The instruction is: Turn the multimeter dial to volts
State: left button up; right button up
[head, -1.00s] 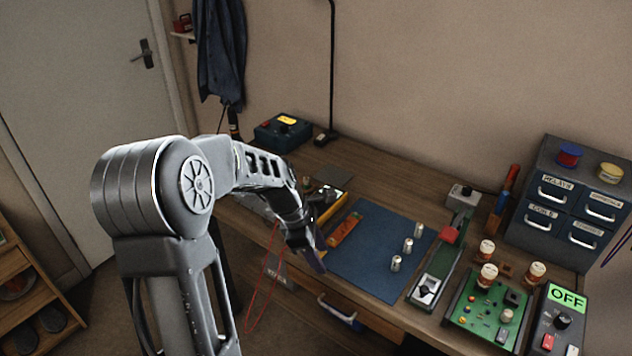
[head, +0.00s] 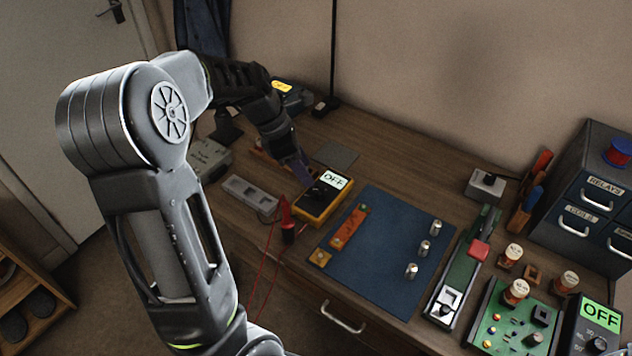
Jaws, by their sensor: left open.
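The multimeter (head: 313,213) is a yellow-cased meter with a dark face lying on the bench left of the blue mat. Its display (head: 334,180) reads OFF. The dial is a dark shape on the face below the display, and its pointer is too small to read. My left gripper (head: 302,177) reaches down from the upper left, its fingers just above and beside the meter's upper left edge. It is open with nothing visible between the fingers. I cannot tell whether it touches the meter. My right gripper is out of view.
A red probe (head: 287,222) with red wires stands by the meter's left. A blue mat (head: 375,260) holds an orange strip (head: 349,227) and several metal cylinders. A green circuit board (head: 513,320) and a box with a green OFF display (head: 600,316) are at the right.

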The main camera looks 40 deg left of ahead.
aim_at(318, 189)
pick_arm(q)
jog(key=shift+x, duration=3.95)
jog(key=shift+a, duration=0.1)
jog(key=shift+c, duration=0.2)
grip_shut()
